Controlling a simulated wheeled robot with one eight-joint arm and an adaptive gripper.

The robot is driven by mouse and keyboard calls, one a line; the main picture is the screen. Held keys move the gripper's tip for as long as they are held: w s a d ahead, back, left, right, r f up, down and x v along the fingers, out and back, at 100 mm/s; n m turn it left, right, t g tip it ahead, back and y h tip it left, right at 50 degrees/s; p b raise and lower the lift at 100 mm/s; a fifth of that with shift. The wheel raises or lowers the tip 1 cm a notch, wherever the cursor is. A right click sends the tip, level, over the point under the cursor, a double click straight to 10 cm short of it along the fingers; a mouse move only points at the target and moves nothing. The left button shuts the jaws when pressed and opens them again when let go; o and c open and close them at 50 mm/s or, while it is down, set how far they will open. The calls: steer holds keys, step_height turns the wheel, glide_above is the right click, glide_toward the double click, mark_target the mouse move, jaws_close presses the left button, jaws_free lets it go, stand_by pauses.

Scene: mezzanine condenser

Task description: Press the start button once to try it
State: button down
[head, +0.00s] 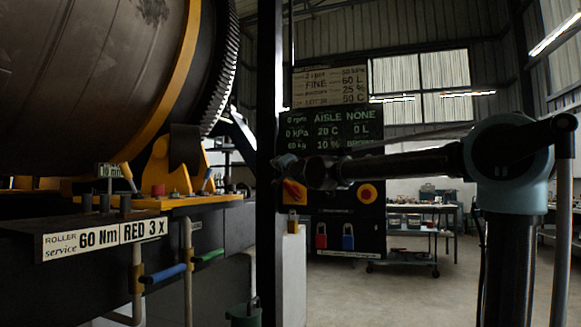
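A dark control panel (345,222) stands at the centre. On its face are a red-and-yellow rotary switch (294,192) at left and a red mushroom button on a yellow disc (367,193) at right. I cannot make out a start button; the part of the panel between these two is partly covered by my arm. My arm reaches in from the right, and my gripper (290,166) is at its far end, in front of the panel's upper left, just above the rotary switch. The gripper is dark and small, so its fingers and any contact with the panel cannot be told.
A dark post (267,120) stands just left of the panel. A large drum (90,70) on a roller frame (120,220) fills the left. Red (321,236) and blue (348,237) padlocks hang low on the panel. A wheeled cart (410,230) stands behind; floor at right centre is clear.

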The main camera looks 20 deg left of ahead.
steer(key=w, duration=0.8)
steer(key=shift+w+d, duration=0.35)
steer(key=shift+w, duration=0.05)
steer(key=shift+w+r, duration=0.1)
steer(key=shift+w, duration=0.65)
stand_by(2.1)
steer(key=shift+s, duration=0.9)
steer(key=shift+s+a, duration=0.1)
steer(key=s, duration=0.4)
steer(key=shift+s+a, duration=0.15)
steer(key=shift+s, duration=0.25)
stand_by(0.8)
